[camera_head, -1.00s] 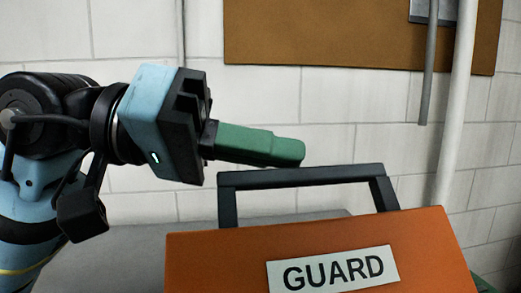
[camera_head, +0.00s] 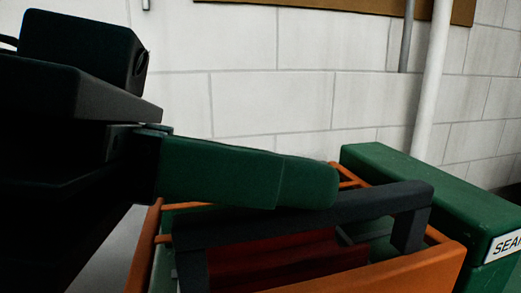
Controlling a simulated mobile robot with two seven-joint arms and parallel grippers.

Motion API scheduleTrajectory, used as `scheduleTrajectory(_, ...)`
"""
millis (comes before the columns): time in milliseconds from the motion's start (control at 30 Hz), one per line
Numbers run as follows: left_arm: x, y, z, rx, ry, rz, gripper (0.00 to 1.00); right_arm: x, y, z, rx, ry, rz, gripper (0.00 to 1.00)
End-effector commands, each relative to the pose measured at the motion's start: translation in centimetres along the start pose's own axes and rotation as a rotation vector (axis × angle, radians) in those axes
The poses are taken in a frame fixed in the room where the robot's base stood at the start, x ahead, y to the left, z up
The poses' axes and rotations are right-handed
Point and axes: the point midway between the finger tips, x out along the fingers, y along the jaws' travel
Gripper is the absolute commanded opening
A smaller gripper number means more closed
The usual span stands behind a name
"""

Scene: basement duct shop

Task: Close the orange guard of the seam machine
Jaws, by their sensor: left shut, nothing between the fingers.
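The orange guard (camera_head: 415,270) of the seam machine fills the lower middle, with its orange side bars running back on both sides. Its dark grey handle (camera_head: 400,200) crosses above the guard's near edge. The GUARD label is not visible now. The green machine body (camera_head: 430,195) stands behind and to the right, with a partly cut-off white label starting "SEA". My left gripper (camera_head: 325,185) comes in from the left, shut and empty. Its green fingers lie over the handle's top bar in the picture; I cannot tell if they touch it. My right gripper is not in view.
A white block wall (camera_head: 260,80) stands behind the machine. A white pipe (camera_head: 433,80) and a thinner grey pipe (camera_head: 408,40) run up it, and the edge of a brown board (camera_head: 350,6) shows at the top. Dark red parts (camera_head: 300,255) show inside the guard's frame.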

Motion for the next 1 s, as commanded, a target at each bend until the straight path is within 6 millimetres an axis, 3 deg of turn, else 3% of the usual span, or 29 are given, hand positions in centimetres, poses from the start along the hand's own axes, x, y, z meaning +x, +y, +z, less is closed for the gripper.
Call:
scheduleTrajectory(767, 0.2, 0.1, 0.7, -0.002, -0.007, 0.001, 0.0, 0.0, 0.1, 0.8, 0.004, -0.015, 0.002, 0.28)
scheduleTrajectory(1000, -0.1, 0.0, -0.6, -0.003, -0.006, -0.001, 0.0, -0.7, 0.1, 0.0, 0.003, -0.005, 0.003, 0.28)
